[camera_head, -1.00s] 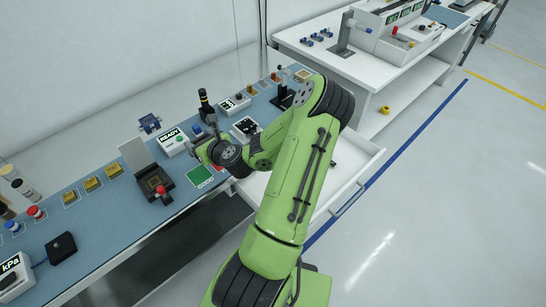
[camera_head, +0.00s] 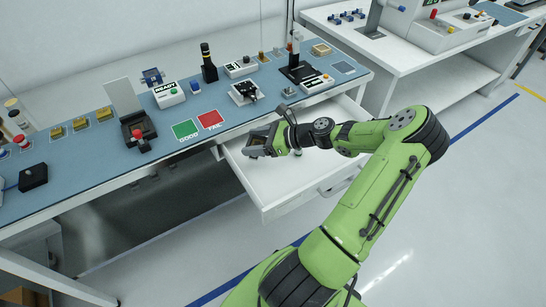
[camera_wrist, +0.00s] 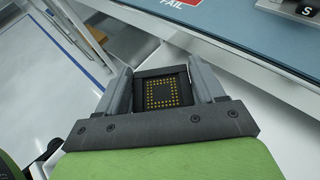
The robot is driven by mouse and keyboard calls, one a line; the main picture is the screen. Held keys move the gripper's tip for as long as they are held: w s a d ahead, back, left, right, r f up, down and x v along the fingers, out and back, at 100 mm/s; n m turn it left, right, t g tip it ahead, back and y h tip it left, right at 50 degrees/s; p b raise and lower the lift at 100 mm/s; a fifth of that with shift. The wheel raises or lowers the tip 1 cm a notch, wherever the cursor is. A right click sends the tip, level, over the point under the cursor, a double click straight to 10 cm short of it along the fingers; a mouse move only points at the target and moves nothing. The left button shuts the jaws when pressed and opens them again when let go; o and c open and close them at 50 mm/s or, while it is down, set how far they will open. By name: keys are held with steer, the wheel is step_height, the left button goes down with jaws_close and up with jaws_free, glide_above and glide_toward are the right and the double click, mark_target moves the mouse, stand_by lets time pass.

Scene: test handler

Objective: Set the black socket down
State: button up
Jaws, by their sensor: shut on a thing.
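The black socket (camera_wrist: 146,92) is a small square frame with gold contacts in its middle. It sits between the two grey fingers of my gripper (camera_wrist: 160,78) in the wrist view. In the head view my gripper (camera_head: 257,146) is just in front of the bench edge, by the left side of the open white drawer (camera_head: 285,190). The socket is too small to make out clearly there. My gripper is shut on it and holds it up. I cannot tell its exact height above the drawer.
The blue bench top (camera_head: 85,165) lies behind my gripper, with a green GOOD pad (camera_head: 186,130) and a red FAIL pad (camera_head: 210,119) near its front edge. A black test fixture (camera_head: 138,128) with a raised lid stands left. My forearm hides part of the drawer.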

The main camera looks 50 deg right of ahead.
mark_target(257, 165)
step_height(257, 165, down, 8)
steer(key=b, duration=0.3)
steer(key=shift+f, duration=0.25)
steer(key=shift+r, duration=0.15)
steer(key=o, duration=1.1)
